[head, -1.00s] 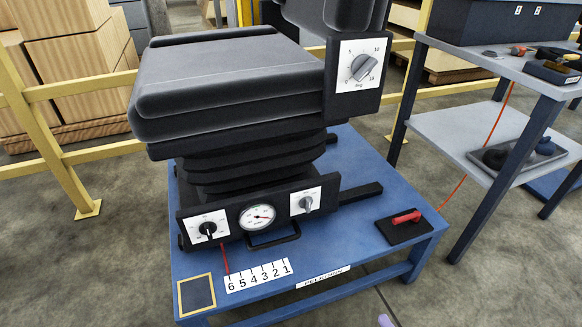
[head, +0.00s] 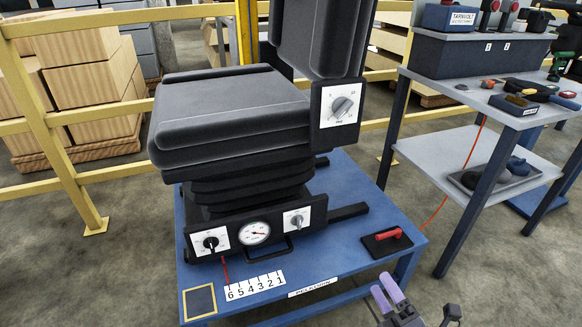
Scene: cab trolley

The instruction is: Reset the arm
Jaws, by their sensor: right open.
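My right gripper (head: 386,290) comes in at the bottom edge, right of centre, with two purple fingertips. It is open and empty, in front of the blue platform's (head: 345,258) front right corner and apart from it as far as I can tell. My left gripper is out of view. A black cab seat (head: 230,110) stands on the blue platform, with a dial panel (head: 341,103) on its side and a gauge (head: 254,232) between two knobs on its base.
A black pad with a red handle (head: 387,240) lies at the platform's right corner. A numbered strip (head: 254,285) lies at its front. A two-level trolley (head: 480,160) with tools stands at right. A yellow railing (head: 60,160) and wooden boxes (head: 75,75) are behind. Floor at front right is clear.

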